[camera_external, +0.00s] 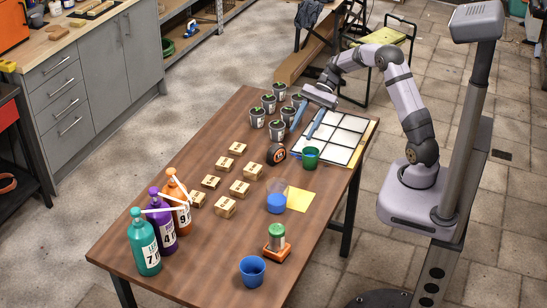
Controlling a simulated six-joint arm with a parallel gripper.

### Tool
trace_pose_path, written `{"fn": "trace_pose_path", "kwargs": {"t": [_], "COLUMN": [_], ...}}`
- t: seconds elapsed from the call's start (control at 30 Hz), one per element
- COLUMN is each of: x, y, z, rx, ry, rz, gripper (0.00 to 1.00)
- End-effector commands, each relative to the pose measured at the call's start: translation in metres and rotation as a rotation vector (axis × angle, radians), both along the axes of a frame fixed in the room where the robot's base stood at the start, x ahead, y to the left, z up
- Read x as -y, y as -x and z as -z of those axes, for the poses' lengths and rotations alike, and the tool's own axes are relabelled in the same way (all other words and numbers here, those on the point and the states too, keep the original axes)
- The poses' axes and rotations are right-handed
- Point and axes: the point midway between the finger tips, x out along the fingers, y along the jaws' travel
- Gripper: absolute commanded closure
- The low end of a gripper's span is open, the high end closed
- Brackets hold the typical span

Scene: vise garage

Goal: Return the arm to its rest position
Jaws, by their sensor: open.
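My arm reaches from its base on the right over the far right end of the brown table (205,135). My gripper (305,115) hangs above the left edge of the gridded white tray (345,135), near the grey cups. Its two blue-grey fingers are spread apart, and I see nothing between them. Whether the fingertips touch the tray cannot be told.
Several grey cups (279,130) stand just left of my gripper. A green cup (310,157), a tape measure (276,154), wooden blocks (240,188), blue cups (252,271) and pump bottles (145,245) stand on the table. A folding chair (390,35) is behind.

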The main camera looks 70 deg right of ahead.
Motion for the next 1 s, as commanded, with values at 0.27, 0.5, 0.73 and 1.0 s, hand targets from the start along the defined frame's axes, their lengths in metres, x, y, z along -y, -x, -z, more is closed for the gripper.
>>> {"fn": "trace_pose_path", "kwargs": {"t": [0.27, 0.5, 0.73, 1.0], "x": [-0.07, -0.081, -0.079, -0.078], "y": [0.097, 0.169, 0.198, 0.203], "z": [-0.007, -0.009, -0.009, -0.007], "rx": [0.169, 0.389, 0.532, 0.562], "ry": [0.425, 0.685, 0.785, 0.802], "rz": [-0.615, -1.198, -1.522, -1.589], "gripper": [0.57, 0.57, 0.57, 0.57]}}
